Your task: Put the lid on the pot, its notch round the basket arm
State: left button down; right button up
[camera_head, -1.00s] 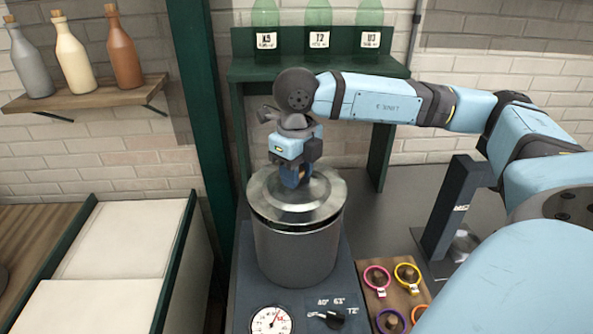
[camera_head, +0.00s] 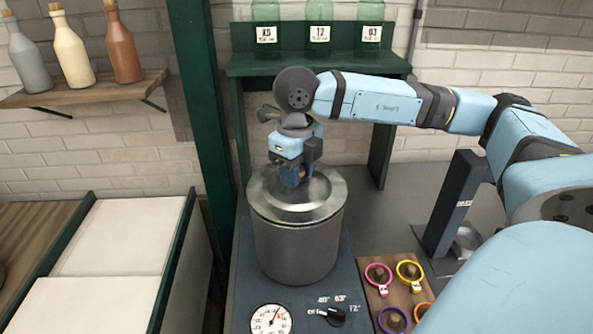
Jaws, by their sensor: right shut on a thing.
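The steel pot (camera_head: 294,252) stands upright on the dark heater base. The round metal lid (camera_head: 322,204) lies across the pot's top and looks nearly level with the rim. My right gripper (camera_head: 292,178) points down over the lid and is shut on the lid's knob, which it mostly hides. I cannot make out the lid's notch or the basket arm; the gripper and wrist cover the back part of the lid. My left gripper is not in view.
The heater base has a dial (camera_head: 271,319) and a black knob (camera_head: 332,316). A wooden board (camera_head: 399,297) with several coloured rings lies right of the pot. A green shelf (camera_head: 318,66) with labelled bottles stands behind. A dark post (camera_head: 452,205) stands to the right.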

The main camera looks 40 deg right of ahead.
jog(key=shift+f, duration=0.1)
jog(key=shift+f+b, duration=0.2)
jog(key=shift+b, duration=0.3)
jog(key=o, duration=1.2)
jog(key=shift+c, duration=0.4)
jog(key=shift+r+p, duration=2)
jog(key=shift+r, duration=1.55)
